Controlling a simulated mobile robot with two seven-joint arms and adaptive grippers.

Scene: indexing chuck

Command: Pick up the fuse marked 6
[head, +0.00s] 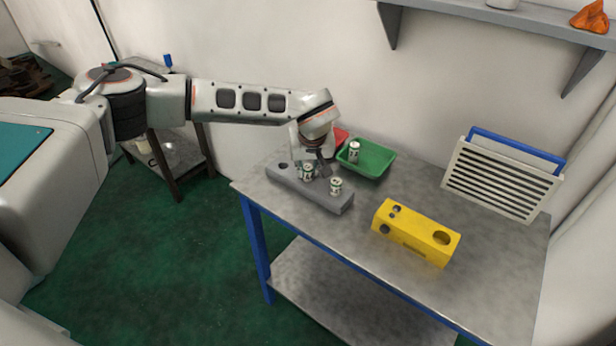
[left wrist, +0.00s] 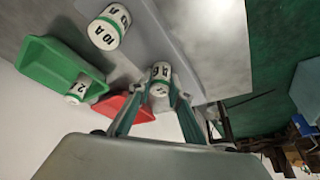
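A white fuse with dark lettering and a green band (head: 307,171) stands at the grey block (head: 329,199); its marking is too small to read for sure. My left gripper (head: 316,168) is down at this fuse. In the left wrist view the fuse (left wrist: 161,73) sits between the tips of my left gripper (left wrist: 160,88), one finger close on each side; I cannot tell whether they touch it. A second fuse (head: 336,186), marked 10 A in the left wrist view (left wrist: 110,25), stands in the same block. My right gripper is out of view.
A green tray (head: 378,169) holds another fuse (head: 354,151), which reads 2 in the left wrist view (left wrist: 77,90). A red tray (head: 342,135) is behind my gripper. A yellow block with holes (head: 415,233) and a slatted panel (head: 492,180) stand to the right on the table.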

